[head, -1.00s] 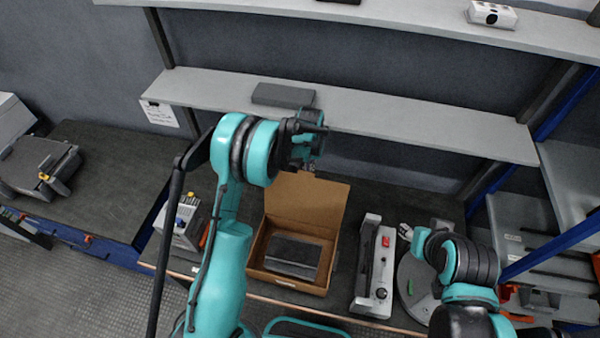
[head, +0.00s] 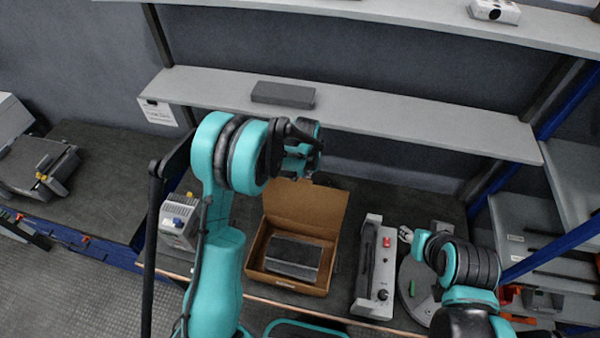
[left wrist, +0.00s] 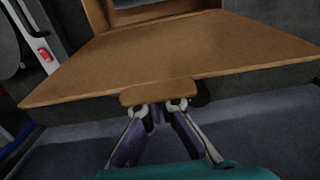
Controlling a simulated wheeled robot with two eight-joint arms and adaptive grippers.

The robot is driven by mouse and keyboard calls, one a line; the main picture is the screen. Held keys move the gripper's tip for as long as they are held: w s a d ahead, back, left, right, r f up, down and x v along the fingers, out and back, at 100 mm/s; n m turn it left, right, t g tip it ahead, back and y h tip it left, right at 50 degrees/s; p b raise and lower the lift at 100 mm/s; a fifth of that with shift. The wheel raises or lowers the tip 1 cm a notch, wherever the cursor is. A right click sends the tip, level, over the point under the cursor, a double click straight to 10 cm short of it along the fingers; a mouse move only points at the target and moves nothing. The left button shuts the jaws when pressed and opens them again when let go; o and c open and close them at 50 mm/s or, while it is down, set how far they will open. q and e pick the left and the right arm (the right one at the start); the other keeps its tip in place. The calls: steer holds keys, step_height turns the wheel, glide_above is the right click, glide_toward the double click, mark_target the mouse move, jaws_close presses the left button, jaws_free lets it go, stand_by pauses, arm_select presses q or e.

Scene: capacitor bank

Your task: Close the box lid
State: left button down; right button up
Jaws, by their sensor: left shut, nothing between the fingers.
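The brown cardboard box (head: 325,282) stands on the dark bench with a flat grey-black device (head: 293,257) inside. Its lid (head: 303,209) stands raised at the back edge, open. In the left wrist view the lid (left wrist: 200,50) fills the upper middle, with its tab (left wrist: 158,92) at the near edge. My left gripper (left wrist: 157,106) is shut and empty, its fingertips right at the tab; whether they touch it is unclear. In the head view my left gripper is at the lid's top edge, mostly hidden by my wrist.
A grey unit with a red switch (head: 375,268) stands close right of the box. A shelf (head: 400,124) holding a dark block (head: 283,95) runs above the bench at the back.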

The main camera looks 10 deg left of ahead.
arm_select(q)
steer(key=s+b, duration=0.2)
steer(key=s, duration=1)
steer(key=shift+s+a+b, duration=0.15)
steer(key=shift+s+b, duration=0.15)
steer(key=shift+b, duration=0.1)
stand_by(0.5)
stand_by(1.2)
steer(key=s+a+t+b, duration=0.4)
steer(key=s+t+b, duration=0.3)
steer(key=b, duration=1)
steer(key=shift+s+a+r, duration=0.35)
steer(key=shift+s+r, duration=0.05)
steer(key=shift+s, duration=0.8)
